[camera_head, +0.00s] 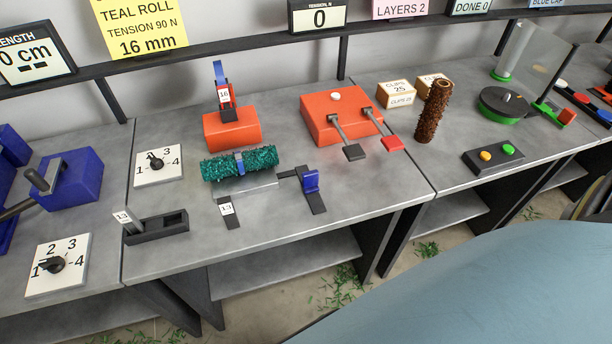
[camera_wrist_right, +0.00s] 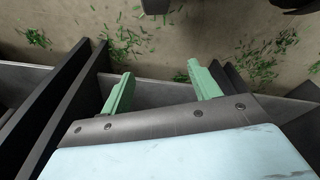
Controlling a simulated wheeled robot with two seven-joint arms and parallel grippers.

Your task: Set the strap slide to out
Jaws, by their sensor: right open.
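No part in view is labelled as the strap slide. A small blue block (camera_head: 311,181) stands on a dark rail at the front of the middle table, right of a teal bristly roll (camera_head: 262,158). The roll lies across a grey support with a blue band (camera_head: 239,163) around it. A dark slotted block (camera_head: 157,229) with an upright tag reading 13 sits at the table's front left. My right gripper (camera_wrist_right: 160,88) is open and empty in the right wrist view, above floor and dark shelf panels, away from these parts. My left gripper is not in view.
An orange block (camera_head: 232,128) with an upright blue piece stands behind the roll. An orange lever box (camera_head: 330,118) is to its right, near a brown bristly roll (camera_head: 433,112). A numbered dial (camera_head: 158,164) is at left. Green scraps litter the floor.

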